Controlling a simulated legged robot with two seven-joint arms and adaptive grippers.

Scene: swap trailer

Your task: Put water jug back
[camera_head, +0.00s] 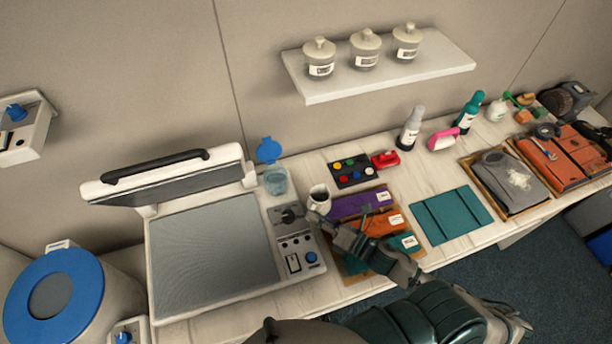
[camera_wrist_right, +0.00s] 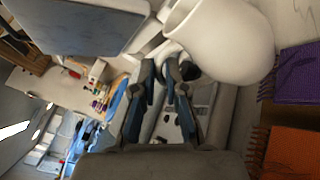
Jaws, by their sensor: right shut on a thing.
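A small white jug (camera_head: 320,197) with a dark opening is near the right edge of the heat press's control panel, left of a purple folded cloth. My right gripper (camera_head: 328,217) reaches it from the lower right and is shut on its handle. In the right wrist view the white jug (camera_wrist_right: 228,42) fills the top right, and the right gripper's fingers (camera_wrist_right: 170,75) close around the handle. I cannot tell whether the jug's base touches the table. My left gripper is not in view.
The open heat press (camera_head: 215,255) stands to the left. A clear bluish cup (camera_head: 276,181) and a blue round piece (camera_head: 268,150) are behind the jug. A wall shelf (camera_head: 430,75) holds three lidded pots.

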